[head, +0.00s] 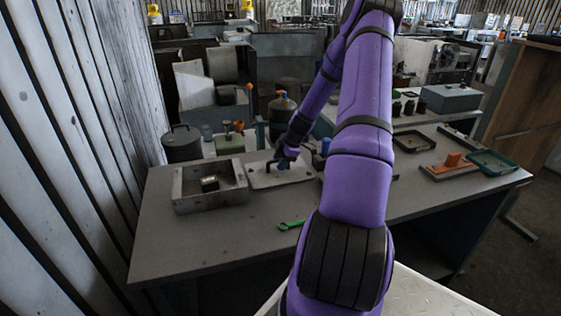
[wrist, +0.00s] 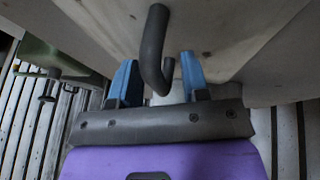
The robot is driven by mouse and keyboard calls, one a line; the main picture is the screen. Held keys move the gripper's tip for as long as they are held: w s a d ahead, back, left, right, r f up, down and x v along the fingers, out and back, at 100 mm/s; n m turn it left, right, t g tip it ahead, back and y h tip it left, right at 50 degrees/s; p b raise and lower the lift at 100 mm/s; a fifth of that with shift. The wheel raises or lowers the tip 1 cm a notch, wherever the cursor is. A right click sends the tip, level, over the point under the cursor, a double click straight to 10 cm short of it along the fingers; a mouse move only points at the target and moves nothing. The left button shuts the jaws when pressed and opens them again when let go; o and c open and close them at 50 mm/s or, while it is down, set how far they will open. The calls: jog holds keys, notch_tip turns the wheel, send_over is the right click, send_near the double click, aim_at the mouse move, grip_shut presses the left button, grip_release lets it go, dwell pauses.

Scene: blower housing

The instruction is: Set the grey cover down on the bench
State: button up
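The grey cover (head: 294,177) is a flat, pale plate with a dark bent handle (head: 269,166). In the head view it lies flat at bench height, just right of the open grey housing (head: 180,200); my arm hides part of its right side. My gripper (head: 281,158) is at the handle. In the wrist view the two blue fingers of my gripper (wrist: 158,78) stand apart. The dark handle (wrist: 153,45) hangs between them with a visible gap on each side. Whether the cover's underside touches the bench (head: 215,240) cannot be seen.
A small dark part (head: 209,184) sits inside the housing. A green wrench (head: 291,225) lies in front of the cover. An orange part on a tray (head: 448,172) and a green tray (head: 493,163) stand at the right. The bench's front left is clear.

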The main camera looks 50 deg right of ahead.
jog(key=v, duration=1.1)
jog(key=a+r+m+g+h, duration=0.1)
jog(key=a+r+m, duration=0.1)
jog(key=a+r, duration=1)
jog(key=a+r+m+g+h, duration=0.1)
jog(key=a+r+m+h, duration=0.15)
jog(key=a+r, duration=0.95)
jog(key=s+a+r+m+t, duration=0.3)
jog(key=s+a+m, duration=0.4)
jog(key=s+a, duration=1.1)
jog(key=shift+s+r+y, duration=0.45)
jog(key=shift+s+r, duration=0.2)
jog(key=shift+s, duration=0.15)
